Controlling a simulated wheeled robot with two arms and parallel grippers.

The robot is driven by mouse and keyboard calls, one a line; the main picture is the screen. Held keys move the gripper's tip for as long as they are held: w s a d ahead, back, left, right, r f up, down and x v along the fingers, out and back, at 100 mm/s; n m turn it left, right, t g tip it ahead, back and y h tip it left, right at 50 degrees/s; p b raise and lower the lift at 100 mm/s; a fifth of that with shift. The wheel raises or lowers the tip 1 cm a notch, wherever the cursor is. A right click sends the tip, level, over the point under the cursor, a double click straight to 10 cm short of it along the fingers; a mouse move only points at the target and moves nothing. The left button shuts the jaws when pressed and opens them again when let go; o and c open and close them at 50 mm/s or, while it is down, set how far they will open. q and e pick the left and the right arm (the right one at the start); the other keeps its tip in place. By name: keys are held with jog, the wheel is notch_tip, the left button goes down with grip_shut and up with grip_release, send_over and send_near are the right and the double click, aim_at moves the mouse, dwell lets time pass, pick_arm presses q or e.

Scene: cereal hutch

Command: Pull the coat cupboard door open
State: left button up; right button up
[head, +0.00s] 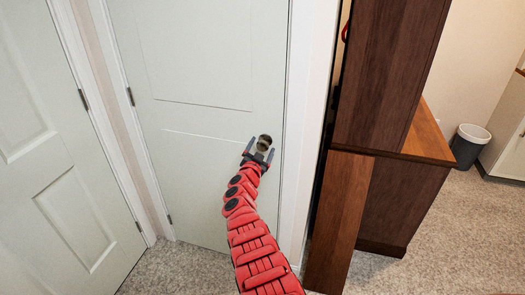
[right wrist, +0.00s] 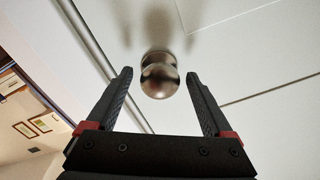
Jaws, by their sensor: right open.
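The coat cupboard door (head: 205,120) is a white panelled door, shut in its frame, with hinges on its left side. Its round metal knob (head: 264,142) sits near the door's right edge. My right gripper (head: 259,154) is open at the knob, its two fingers pointing toward the door. In the right wrist view the knob (right wrist: 159,76) lies between and just beyond the fingertips (right wrist: 160,78), with clear gaps on both sides. No contact shows. My left gripper is not in view.
Another white door (head: 60,150) stands at the left, close to the cupboard's hinge side. A dark wooden hutch (head: 385,130) stands right of the door frame. A grey bin (head: 468,147) is farther right. Carpet (head: 180,270) is clear before the door.

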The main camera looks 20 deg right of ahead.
jog(key=shift+w+d+r, duration=0.1)
jog(key=shift+w+d, duration=0.2)
jog(key=shift+w, duration=0.05)
grip_shut()
dwell(0.4)
